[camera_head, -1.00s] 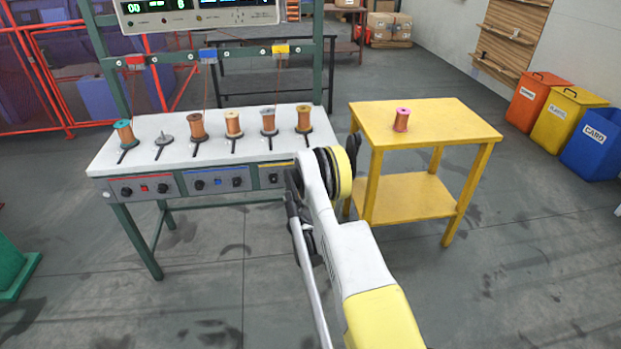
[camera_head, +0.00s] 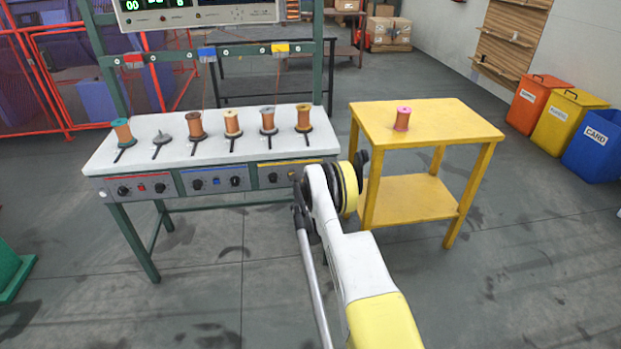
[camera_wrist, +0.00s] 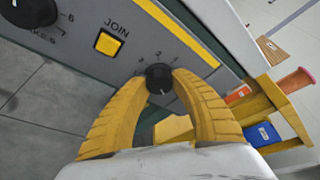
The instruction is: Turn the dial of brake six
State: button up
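A small black dial (camera_wrist: 158,78) sits on the grey panel in the wrist view, to the right of the square yellow JOIN button (camera_wrist: 108,43). Small numbers, among them a 2, stand round it; its own name is hidden. My gripper (camera_wrist: 159,84) has one yellow finger on each side of the dial, with the tips seemingly touching it. In the head view my arm reaches the right end of the yellow-striped panel section (camera_head: 284,172) and hides that dial. Another black dial (camera_wrist: 30,10), with 6 and 7 beside it, shows at upper left.
The panel's white tabletop (camera_head: 110,160) carries several spools on spindles. A yellow table (camera_head: 455,118) with a pink-topped spool (camera_head: 402,119) stands close right of my arm. Coloured bins (camera_head: 558,115) stand at far right. The floor in front is clear.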

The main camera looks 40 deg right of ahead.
grip_shut()
jog(key=shift+n+h, duration=0.3)
jog(key=shift+n, duration=0.3)
jog(key=o, duration=0.8)
grip_release()
jog(key=shift+r, duration=0.1)
